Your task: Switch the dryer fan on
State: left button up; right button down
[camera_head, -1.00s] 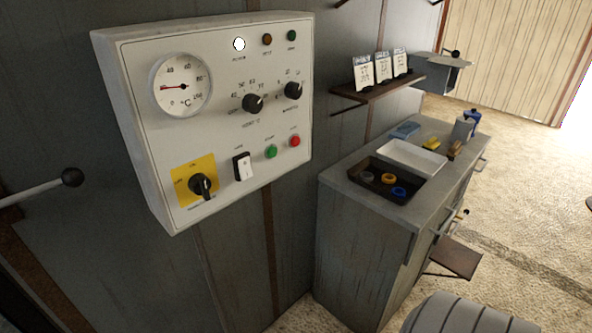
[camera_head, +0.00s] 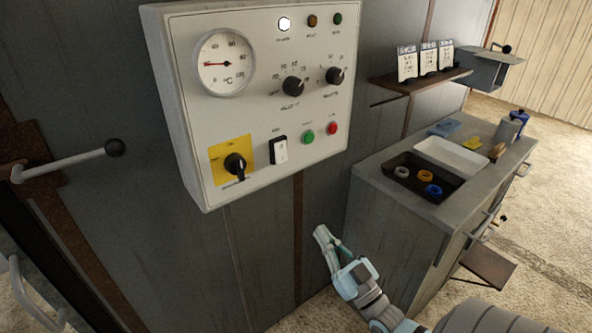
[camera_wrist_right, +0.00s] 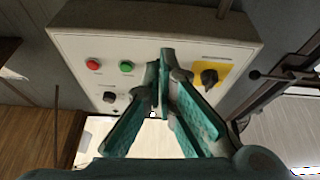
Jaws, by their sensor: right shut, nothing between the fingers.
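The white control panel (camera_head: 262,110) hangs on the wall in the head view. On it a black-framed white rocker switch (camera_head: 279,150) sits between the yellow-plated rotary switch (camera_head: 235,163) and the green button (camera_head: 308,137). Its label is too small to read surely. My right gripper (camera_head: 321,233) is shut and empty, below the panel and apart from it. In the wrist view the panel (camera_wrist_right: 75,45) appears upside down, and the shut fingertips (camera_wrist_right: 166,54) cover the place between green button and rotary switch, hiding the rocker. My left gripper is out of view.
The panel also holds a dial gauge (camera_head: 223,62), two black knobs, a red button (camera_head: 332,128) and a white-lit lamp (camera_head: 284,24). A cabinet (camera_head: 400,220) with a tray stands right of my gripper. A lever (camera_head: 70,162) juts from the left wall.

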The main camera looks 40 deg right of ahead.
notch_tip(320, 180, up, 8)
jog(key=s+t, duration=0.2)
jog(key=t, duration=0.1)
jog(key=shift+a+r+m, duration=0.25)
jog(key=shift+a+m, duration=0.05)
jog(key=shift+a, duration=0.05)
jog(key=p, duration=0.2)
send_near(284, 147)
notch_tip(284, 147, up, 3)
jog(key=w+b, duration=0.1)
jog(key=w, duration=0.2)
jog(key=shift+w+d+f+b, duration=0.1)
jog(key=shift+w+b, duration=0.25)
jog(key=shift+b, duration=0.05)
